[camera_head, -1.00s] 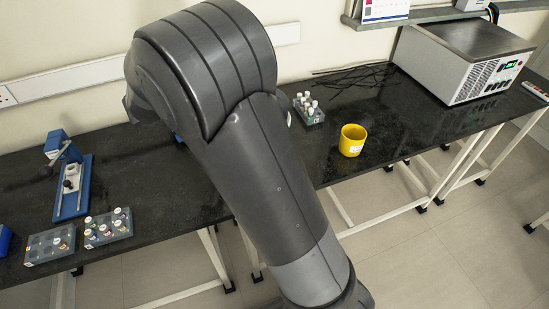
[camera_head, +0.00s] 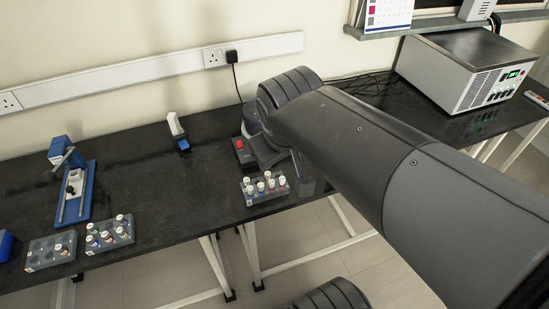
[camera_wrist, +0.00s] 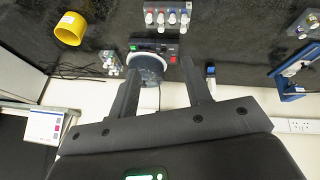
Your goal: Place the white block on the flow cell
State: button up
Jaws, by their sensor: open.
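A slim white block (camera_head: 175,124) stands upright on a small dark and blue base (camera_head: 183,146) near the back of the bench in the head view. I take a small blue-and-white piece (camera_wrist: 210,71) right of my fingers in the wrist view to be the same item. A blue framed device (camera_head: 72,190) with a white part stands at the bench's left; I cannot tell which item is the flow cell. My gripper (camera_wrist: 160,67) is open and empty, its fingers framing a round-topped device. In the head view the gripper is hidden behind my arm.
The round-topped device (camera_wrist: 148,66) with a red switch (camera_head: 239,144) is close to my gripper. Vial racks stand in front (camera_head: 264,188) and at left (camera_head: 108,234). The bench middle is clear.

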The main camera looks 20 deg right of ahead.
jog(key=shift+s+a+f+m+t+y, duration=0.1)
jog(key=shift+s+a+m+y, duration=0.15)
jog(key=shift+s+m, duration=0.35)
jog(key=shift+s+a+f+m+t+y, duration=0.15)
jog(key=shift+s+a+m, duration=0.1)
jog(key=shift+s, duration=0.55)
jog(key=shift+s+a+r+m+t+y, duration=0.1)
jog(key=shift+s+a+m+y, duration=0.1)
jog(key=shift+s+m, duration=0.4)
jog(key=shift+s, duration=0.1)
